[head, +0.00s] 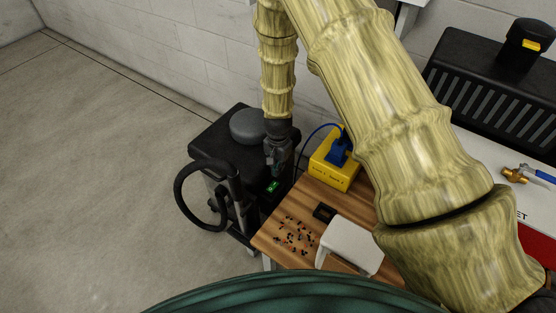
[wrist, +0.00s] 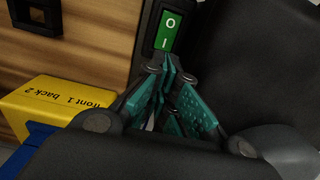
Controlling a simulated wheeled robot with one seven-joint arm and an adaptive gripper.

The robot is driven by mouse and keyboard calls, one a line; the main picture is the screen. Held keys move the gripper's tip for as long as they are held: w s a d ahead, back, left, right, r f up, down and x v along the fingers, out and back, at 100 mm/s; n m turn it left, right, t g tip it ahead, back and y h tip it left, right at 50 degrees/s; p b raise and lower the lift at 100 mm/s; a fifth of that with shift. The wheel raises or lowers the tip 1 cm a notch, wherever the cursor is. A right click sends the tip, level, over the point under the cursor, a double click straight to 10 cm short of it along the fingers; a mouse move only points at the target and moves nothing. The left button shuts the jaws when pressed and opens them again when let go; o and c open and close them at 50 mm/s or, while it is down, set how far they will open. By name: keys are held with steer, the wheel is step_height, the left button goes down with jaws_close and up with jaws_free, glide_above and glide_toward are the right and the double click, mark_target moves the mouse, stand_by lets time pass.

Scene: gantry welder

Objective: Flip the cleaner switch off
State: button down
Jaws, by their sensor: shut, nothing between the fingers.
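The cleaner is a dark box-shaped machine (head: 213,139) with a round grey lid and a black hose, left of the wooden table in the head view. Its green switch (head: 272,186) faces the table side. In the wrist view the switch (wrist: 167,32) shows a white O at its upper end and an I at its lower end. My gripper (head: 274,168) points down just above the switch. In the wrist view its teal fingertips (wrist: 168,68) are together and empty, close to the I end. I cannot tell whether they touch the switch.
A yellow box (head: 333,176) with a blue plug stands on the table's back edge, close to my gripper; it also shows in the wrist view (wrist: 65,105). The wooden table (head: 283,252) holds small scattered bits, a dark square item (head: 324,212) and a white block (head: 350,243).

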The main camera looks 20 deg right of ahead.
steer(key=shift+f, duration=2.3)
steer(key=shift+f, duration=0.1)
steer(key=shift+f, duration=0.25)
steer(key=shift+r, duration=0.15)
steer(key=shift+r+p, duration=0.65)
steer(key=shift+r, duration=0.05)
steer(key=shift+w+d+r+p, duration=0.1)
steer(key=shift+r+p, duration=0.3)
steer(key=shift+r, duration=0.05)
step_height(320, 180, up, 13)
steer(key=w+d+p, duration=0.1)
steer(key=p, duration=0.1)
steer(key=shift+w+d, duration=0.2)
steer(key=shift+d, duration=0.2)
